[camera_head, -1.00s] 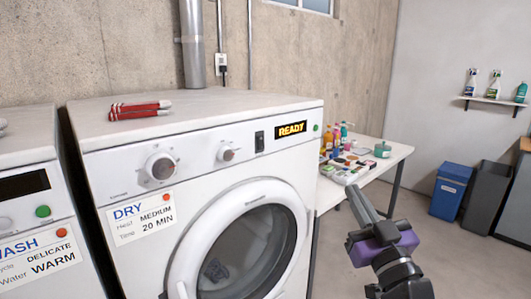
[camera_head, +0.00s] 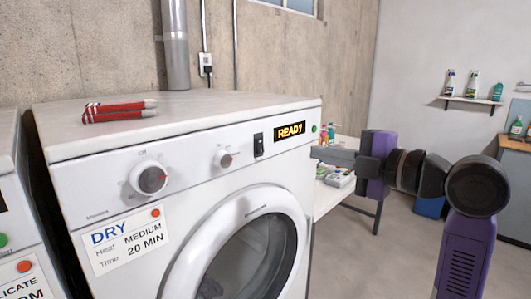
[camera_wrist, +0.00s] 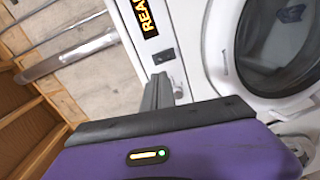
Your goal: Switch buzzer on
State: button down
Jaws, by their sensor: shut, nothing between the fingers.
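The white dryer (camera_head: 190,125) has a small black rocker switch (camera_head: 258,145) on its front panel, left of the lit READY display (camera_head: 290,132). I cannot read a buzzer label or tell which way the rocker is tipped. My gripper (camera_head: 316,153) is shut and empty, pointing left near the dryer's right front edge, below and right of the display. In the wrist view, my gripper's fingers (camera_wrist: 160,80) point towards the panel, with the rocker switch (camera_wrist: 164,56) just beyond their tips and apart from them in the picture.
The panel also has a left knob (camera_head: 149,180), a right knob (camera_head: 223,160) and a green button (camera_head: 315,128). The round dryer door (camera_head: 195,255) is shut below. A table (camera_head: 330,200) with bottles stands behind right.

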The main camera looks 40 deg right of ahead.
aim_at(261, 152)
jog(key=shift+s+a+f+n+g, duration=0.1)
jog(key=shift+a+f+n+g, duration=0.15)
jog(key=shift+f+n, duration=0.45)
jog(key=w+p, duration=0.1)
jog(key=w, duration=0.3)
jog(key=w+f+p, duration=0.1)
jog(key=w, duration=0.4)
jog(key=w+p, duration=0.1)
jog(key=w, duration=0.3)
jog(key=shift+w+a+f, duration=0.2)
jog(key=shift+w+f, duration=0.1)
jog(key=shift+w, duration=0.1)
jog(key=shift+f, duration=0.1)
jog(key=b, duration=0.3)
jog(key=shift+w+f, duration=0.3)
jog(key=shift+f, duration=0.1)
jog(key=shift+r+p, duration=0.35)
jog(key=shift+f, duration=0.1)
